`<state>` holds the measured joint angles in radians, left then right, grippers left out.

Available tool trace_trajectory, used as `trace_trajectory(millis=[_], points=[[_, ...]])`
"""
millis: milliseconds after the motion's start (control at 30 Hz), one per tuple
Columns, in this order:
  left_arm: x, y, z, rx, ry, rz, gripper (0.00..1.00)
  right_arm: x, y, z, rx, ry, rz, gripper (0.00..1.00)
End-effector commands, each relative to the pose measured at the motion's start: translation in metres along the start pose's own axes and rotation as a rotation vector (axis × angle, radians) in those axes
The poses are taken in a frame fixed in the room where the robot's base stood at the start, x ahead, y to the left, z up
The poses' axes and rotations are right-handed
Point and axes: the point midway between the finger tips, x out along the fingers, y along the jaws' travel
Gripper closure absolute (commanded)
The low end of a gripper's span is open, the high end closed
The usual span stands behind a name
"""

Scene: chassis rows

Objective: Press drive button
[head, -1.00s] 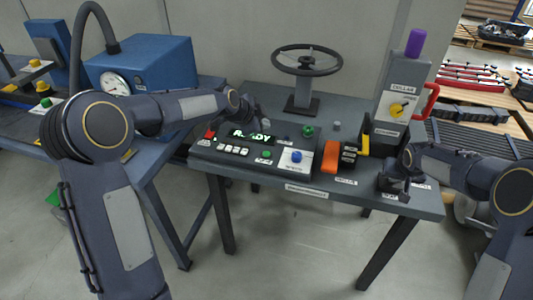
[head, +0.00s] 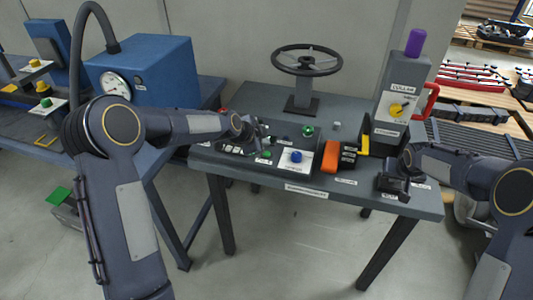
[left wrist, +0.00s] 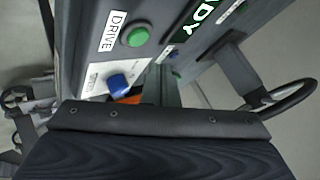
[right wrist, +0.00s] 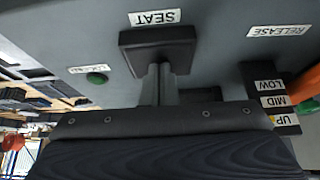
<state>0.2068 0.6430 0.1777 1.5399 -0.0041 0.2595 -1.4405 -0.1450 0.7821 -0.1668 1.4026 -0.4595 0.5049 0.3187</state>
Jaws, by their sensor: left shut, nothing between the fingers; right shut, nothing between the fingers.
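The drive button (left wrist: 138,37) is a round green button beside a DRIVE label in the left wrist view. In the head view the green button (head: 265,155) sits on the front part of the dark control panel (head: 225,160). My left gripper (head: 262,138) is shut and empty, low over the panel just behind the button, and covers most of the display. In the left wrist view its fingers (left wrist: 163,82) are apart from the button. My right gripper (head: 393,178) is shut and empty at the black SEAT block (right wrist: 157,48); I cannot tell whether it touches.
A blue knob (head: 296,156) is right of the drive button, and another green button (head: 308,131) is behind. A steering wheel (head: 307,60) stands at the back. An orange block (head: 330,157) and the COLLAR tower (head: 400,95) with a red handle are to the right.

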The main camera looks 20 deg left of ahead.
Motion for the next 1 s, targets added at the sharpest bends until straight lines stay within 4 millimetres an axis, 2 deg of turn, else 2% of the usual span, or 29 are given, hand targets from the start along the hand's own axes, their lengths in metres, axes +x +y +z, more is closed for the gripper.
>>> trace_trajectory(millis=[267,1000], points=[[0.0128,0.0091,0.0092,0.001,0.001,-0.001,1.0,0.0011,0.0004,0.0015,0.0,-0.004,0.001,1.0],[0.0135,0.0097,0.0095,0.001,0.001,-0.001,1.0,0.0012,0.0004,0.0016,0.0,-0.004,0.001,1.0]])
